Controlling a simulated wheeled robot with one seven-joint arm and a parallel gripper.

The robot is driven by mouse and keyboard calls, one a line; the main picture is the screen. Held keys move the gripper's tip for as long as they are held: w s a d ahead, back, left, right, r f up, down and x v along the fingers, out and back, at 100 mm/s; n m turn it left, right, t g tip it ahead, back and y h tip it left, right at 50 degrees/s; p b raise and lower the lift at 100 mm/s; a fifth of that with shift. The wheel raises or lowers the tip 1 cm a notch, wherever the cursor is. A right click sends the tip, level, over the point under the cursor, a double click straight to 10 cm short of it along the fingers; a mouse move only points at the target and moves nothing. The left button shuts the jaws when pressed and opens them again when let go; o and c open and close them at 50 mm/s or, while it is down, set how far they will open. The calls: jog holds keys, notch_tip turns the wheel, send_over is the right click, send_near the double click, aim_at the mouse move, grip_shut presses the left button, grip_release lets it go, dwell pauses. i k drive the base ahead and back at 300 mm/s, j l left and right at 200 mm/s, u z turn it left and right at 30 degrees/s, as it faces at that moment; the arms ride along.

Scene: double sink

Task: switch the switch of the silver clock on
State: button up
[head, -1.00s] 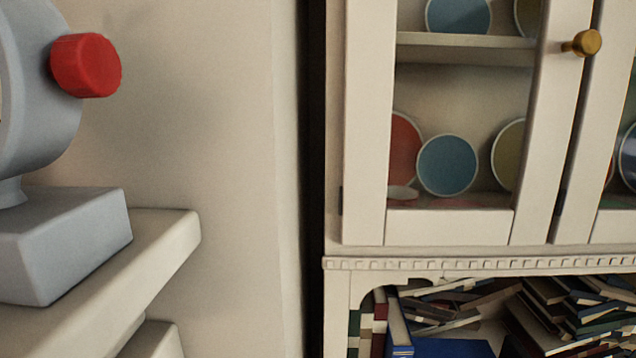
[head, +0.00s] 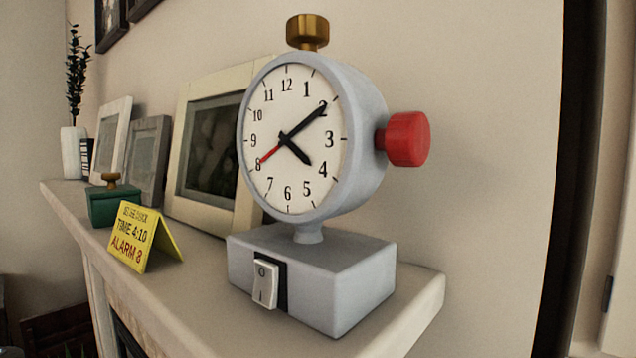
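The silver clock (head: 312,140) stands upright on the right end of a pale mantel shelf in the head view. It has a white dial, a brass knob (head: 308,32) on top and a red knob (head: 406,139) on its right side. Its grey box base (head: 340,280) carries a white rocker switch (head: 265,284) on a dark plate, marked with a circle above and a bar below. Which end of the rocker is pressed in I cannot tell for sure. My gripper is not in view.
A yellow folded card (head: 142,237) reading TIME 4:10 and ALARM 8 stands left of the clock. A green box (head: 115,206) with a brass knob, picture frames (head: 210,150) and a white vase (head: 73,152) are farther left. The mantel (head: 200,290) is bare in front of the card.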

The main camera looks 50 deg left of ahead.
aim_at(266, 273)
jog(key=u, duration=1.3)
